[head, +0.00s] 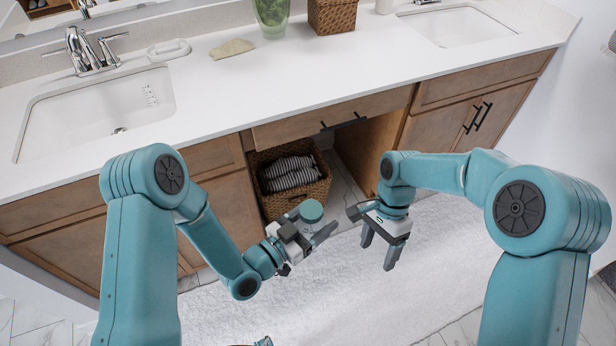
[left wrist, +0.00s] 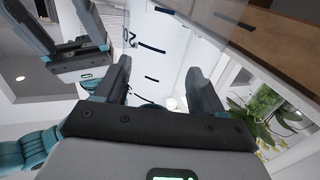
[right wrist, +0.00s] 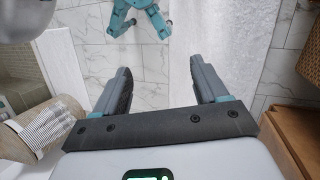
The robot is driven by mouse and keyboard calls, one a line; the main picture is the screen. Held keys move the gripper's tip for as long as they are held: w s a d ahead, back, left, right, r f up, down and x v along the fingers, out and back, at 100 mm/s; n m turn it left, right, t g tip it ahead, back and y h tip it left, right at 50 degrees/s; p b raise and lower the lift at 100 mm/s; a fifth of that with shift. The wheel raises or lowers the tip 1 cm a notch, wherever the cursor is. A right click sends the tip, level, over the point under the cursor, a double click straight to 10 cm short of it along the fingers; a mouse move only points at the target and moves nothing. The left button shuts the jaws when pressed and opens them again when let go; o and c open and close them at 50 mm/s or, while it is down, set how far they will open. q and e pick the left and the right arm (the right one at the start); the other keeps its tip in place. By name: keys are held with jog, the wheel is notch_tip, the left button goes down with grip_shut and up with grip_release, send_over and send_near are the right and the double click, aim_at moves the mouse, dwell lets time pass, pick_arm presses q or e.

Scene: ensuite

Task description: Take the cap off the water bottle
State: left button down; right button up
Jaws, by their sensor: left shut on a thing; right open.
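A round teal cap (head: 311,210) shows from above at my left gripper (head: 315,223) in the head view. The bottle body below it is mostly hidden there. In the left wrist view, a pale see-through bottle (left wrist: 152,62) with dark marks and a number fills the space between my left fingers, which are shut on it. The cap appears to be on the bottle. My right gripper (head: 379,252) is open and empty, to the right of the bottle and apart from it, fingers pointing down. Its open fingers (right wrist: 160,85) also show in the right wrist view.
A white counter (head: 330,75) with two sinks runs behind. Below it, a woven basket (head: 291,200) of striped towels stands in an open bay. Wooden cabinets (head: 445,118) flank the bay. A white rug (head: 330,300) lies below. The space between my grippers is clear.

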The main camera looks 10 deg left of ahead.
jog(key=w+a+r+n+t, duration=0.1)
jog(key=w+a+r+t, duration=0.35)
jog(key=r, duration=0.75)
notch_tip(320, 180, up, 6)
jog(key=n, duration=0.2)
send_over(308, 208)
jog(key=shift+d+r, duration=0.1)
jog(key=shift+r, duration=0.05)
jog(key=shift+f, duration=0.3)
notch_tip(308, 208, down, 7)
jog(key=shift+f, duration=0.15)
jog(key=shift+c, duration=0.4)
